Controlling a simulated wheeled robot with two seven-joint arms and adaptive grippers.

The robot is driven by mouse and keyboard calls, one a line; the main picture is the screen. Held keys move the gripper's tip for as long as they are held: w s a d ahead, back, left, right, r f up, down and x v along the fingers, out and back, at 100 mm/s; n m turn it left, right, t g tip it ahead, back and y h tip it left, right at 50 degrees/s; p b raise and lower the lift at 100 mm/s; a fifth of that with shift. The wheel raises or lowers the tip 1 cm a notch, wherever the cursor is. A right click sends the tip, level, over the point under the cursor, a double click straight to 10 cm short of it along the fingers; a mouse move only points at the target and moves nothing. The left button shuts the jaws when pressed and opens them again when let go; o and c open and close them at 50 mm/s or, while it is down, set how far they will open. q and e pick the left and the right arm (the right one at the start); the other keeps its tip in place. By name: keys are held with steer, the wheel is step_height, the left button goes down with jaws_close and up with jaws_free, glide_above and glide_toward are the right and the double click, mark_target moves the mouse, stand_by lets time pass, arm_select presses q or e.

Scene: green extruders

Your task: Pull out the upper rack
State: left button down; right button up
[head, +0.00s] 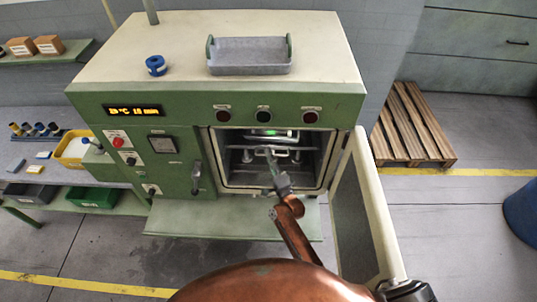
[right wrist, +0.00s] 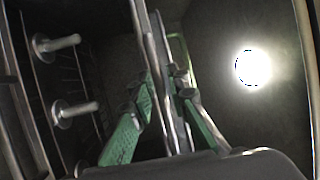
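The green oven (head: 180,170) stands open, with its door (head: 365,215) swung out to the right. The upper rack (head: 286,151) is a thin metal frame inside the chamber. My right gripper (head: 270,156) reaches in through the opening to the rack's front. In the right wrist view, the green fingers of my right gripper (right wrist: 165,77) lie on both sides of the thin metal bars of the rack (right wrist: 163,60) and appear closed on them. The fingertips partly hide the contact.
A grey tray (head: 250,68) and a blue ring-shaped part (head: 156,66) sit on the oven top. A green shelf (head: 215,221) juts out below the opening. Metal pegs (right wrist: 75,110) stick out of the chamber wall. A wooden pallet (head: 412,125) lies at right.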

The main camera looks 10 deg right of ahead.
steer(key=shift+w, duration=0.1)
steer(key=c, duration=0.4)
jaws_close()
arm_select(q)
steer(key=shift+s, duration=0.25)
steer(key=shift+w, duration=0.1)
